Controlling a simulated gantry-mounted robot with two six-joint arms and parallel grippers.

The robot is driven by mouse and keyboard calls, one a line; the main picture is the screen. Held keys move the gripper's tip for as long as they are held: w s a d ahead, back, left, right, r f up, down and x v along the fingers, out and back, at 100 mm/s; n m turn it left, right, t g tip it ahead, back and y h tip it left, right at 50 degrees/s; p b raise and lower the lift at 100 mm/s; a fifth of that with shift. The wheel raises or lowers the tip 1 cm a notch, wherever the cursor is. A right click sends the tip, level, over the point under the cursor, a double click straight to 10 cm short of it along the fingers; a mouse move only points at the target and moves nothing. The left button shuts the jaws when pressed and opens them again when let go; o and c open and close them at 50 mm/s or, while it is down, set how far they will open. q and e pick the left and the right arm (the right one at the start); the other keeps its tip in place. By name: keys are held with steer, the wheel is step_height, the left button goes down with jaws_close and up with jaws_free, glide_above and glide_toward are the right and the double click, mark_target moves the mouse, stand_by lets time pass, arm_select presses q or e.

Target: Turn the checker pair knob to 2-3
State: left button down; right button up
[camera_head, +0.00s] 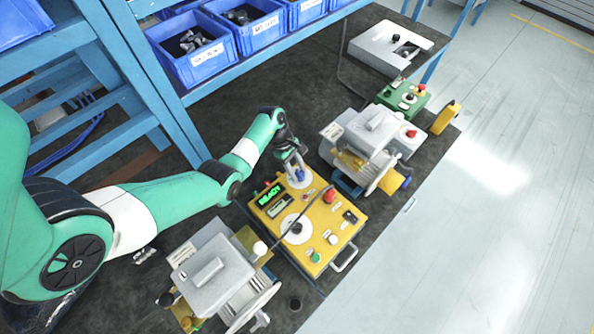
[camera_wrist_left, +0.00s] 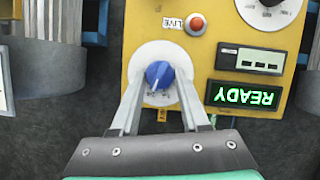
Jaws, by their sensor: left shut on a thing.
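The checker is a yellow box (camera_head: 325,228) in the middle of the bench, with a green READY display (camera_head: 268,196). The pair knob is blue (camera_wrist_left: 159,75) on a white round dial (camera_wrist_left: 150,57) near the box's edge in the left wrist view. My left gripper (camera_wrist_left: 160,82) is shut on the blue knob, with one finger on each side. The knob's white pointer line is partly visible, and the dial's markings are too small to read. In the head view the left gripper (camera_head: 297,178) reaches down to the knob from the far side. My right gripper is not in view.
A second white dial with a black knob (camera_head: 295,228) and a red button (camera_head: 329,196) are on the box. Grey machines stand on both sides, one at the front left (camera_head: 212,270) and one at the back right (camera_head: 372,130). Blue bins (camera_head: 192,48) line the shelf behind.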

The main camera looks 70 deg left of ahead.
arm_select(q)
steer(key=shift+c, duration=2)
jaws_free()
steer(key=p+v, duration=0.3)
steer(key=v, duration=0.8)
steer(key=shift+r, duration=0.3)
